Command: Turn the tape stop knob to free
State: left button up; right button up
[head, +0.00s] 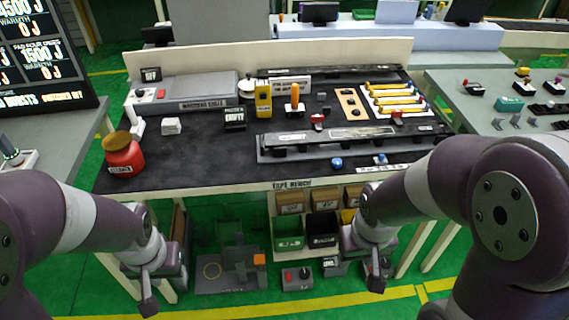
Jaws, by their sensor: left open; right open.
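The black-topped tape bench (220,155) stands in front of me. A small blue knob (380,158) sits near its front edge at the right, above a white label strip (383,168) too small to read. A round blue thing (337,162) sits just left of it. I cannot tell for sure which one is the tape stop knob, or its setting. My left gripper (148,303) is open and empty, low in front of the bench at the left. My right gripper (376,282) is open and empty, below the bench's front edge, below the blue knob.
A long grey rail fixture (340,134) lies behind the blue knobs. A red jar (122,155) stands at the front left. Yellow-handled tools (395,98) lie at the back right. Bins (288,232) sit under the bench.

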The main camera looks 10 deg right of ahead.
aim_at(337, 162)
jog(key=i+l+z, duration=0.25)
jog(key=i+l, duration=0.15)
jog(key=l, duration=0.15)
jog(key=i+l+z, duration=0.3)
jog(key=i+l, duration=0.1)
jog(key=l, duration=0.05)
